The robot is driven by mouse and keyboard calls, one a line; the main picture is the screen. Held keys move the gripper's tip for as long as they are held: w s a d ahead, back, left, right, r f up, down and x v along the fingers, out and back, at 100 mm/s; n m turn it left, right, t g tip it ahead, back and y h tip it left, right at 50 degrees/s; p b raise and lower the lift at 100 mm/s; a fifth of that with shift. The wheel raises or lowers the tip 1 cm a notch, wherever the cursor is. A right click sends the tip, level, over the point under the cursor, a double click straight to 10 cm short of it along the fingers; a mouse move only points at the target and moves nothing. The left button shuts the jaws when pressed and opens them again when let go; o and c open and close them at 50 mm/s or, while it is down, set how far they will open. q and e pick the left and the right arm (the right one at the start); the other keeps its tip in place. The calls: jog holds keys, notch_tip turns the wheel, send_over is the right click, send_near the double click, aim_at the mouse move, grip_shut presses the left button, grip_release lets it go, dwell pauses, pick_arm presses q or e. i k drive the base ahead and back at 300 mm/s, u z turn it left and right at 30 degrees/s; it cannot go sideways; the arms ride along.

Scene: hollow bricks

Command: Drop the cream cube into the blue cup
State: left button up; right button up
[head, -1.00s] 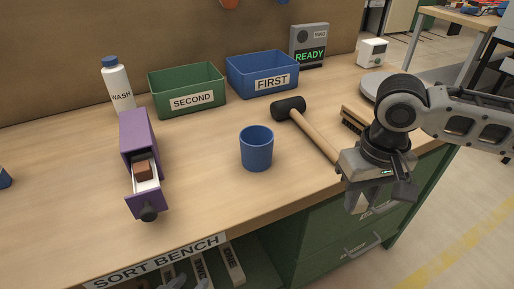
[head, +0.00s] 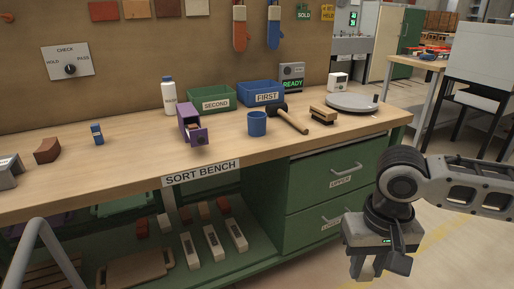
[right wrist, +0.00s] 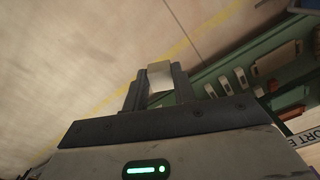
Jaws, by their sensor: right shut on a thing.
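The blue cup (head: 257,124) stands upright on the bench, right of the purple box with its open drawer. The cup's inside is mostly hidden from this angle. My right gripper (head: 366,268) hangs in front of the bench, low and to the right of the cup and well away from it. It points down. In the right wrist view the gripper (right wrist: 158,88) is shut on a pale block, which looks like the cream cube (right wrist: 160,73). My left gripper is not in view.
A mallet (head: 293,120) lies just right of the cup, with a brush (head: 323,115) and round grey plate (head: 352,102) beyond. Green (head: 211,105) and blue (head: 261,101) bins stand behind. The purple drawer (head: 200,138) holds a brown block.

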aim_at(258, 131)
jog(key=k, duration=0.2)
jog(key=z, duration=1.45)
jog(key=i, duration=2.2)
jog(key=u, duration=2.6)
